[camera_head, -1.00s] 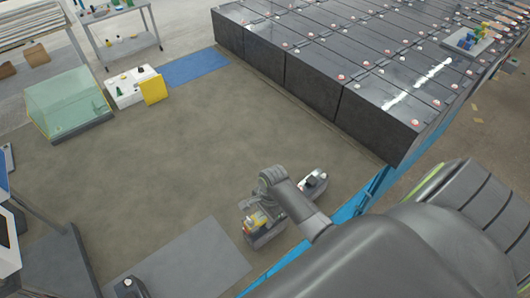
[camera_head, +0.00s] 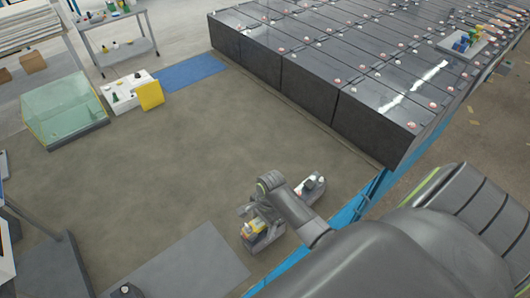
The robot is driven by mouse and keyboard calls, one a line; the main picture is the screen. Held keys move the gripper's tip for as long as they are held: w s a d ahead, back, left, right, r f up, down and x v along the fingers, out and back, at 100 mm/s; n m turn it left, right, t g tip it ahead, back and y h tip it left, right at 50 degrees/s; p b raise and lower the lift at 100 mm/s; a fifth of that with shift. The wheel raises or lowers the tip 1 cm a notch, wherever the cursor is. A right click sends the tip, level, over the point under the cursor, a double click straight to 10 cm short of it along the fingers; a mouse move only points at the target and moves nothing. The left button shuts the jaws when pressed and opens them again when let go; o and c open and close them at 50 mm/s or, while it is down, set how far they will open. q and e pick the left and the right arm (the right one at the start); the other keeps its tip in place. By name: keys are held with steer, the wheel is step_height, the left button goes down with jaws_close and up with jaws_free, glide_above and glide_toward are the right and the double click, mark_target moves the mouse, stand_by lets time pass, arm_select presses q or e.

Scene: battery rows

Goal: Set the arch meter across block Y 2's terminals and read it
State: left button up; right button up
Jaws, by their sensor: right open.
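Rows of black battery blocks (camera_head: 310,95) with pale pink and white terminals fill the upper right. No label for Y 2 is readable, so I cannot tell which block it is. I cannot pick out the arch meter for sure. My right gripper (camera_head: 247,211) is open, low in the middle of the view, well apart from the blocks. It is beside a grey holder (camera_head: 262,240) with small yellow and white items. The fingers are small and partly hidden by my arm. My left gripper does not show.
A small tray with coloured items (camera_head: 463,42) sits on the blocks at the far right. A glass-sided tank (camera_head: 65,105), a white box with a yellow panel (camera_head: 151,95) and a blue mat (camera_head: 190,71) stand left. The middle floor is clear.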

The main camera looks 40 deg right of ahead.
step_height(320, 180, up, 17)
steer(key=d, duration=0.2)
steer(key=shift+d, duration=0.3)
steer(key=shift+f, duration=0.1)
stand_by(0.3)
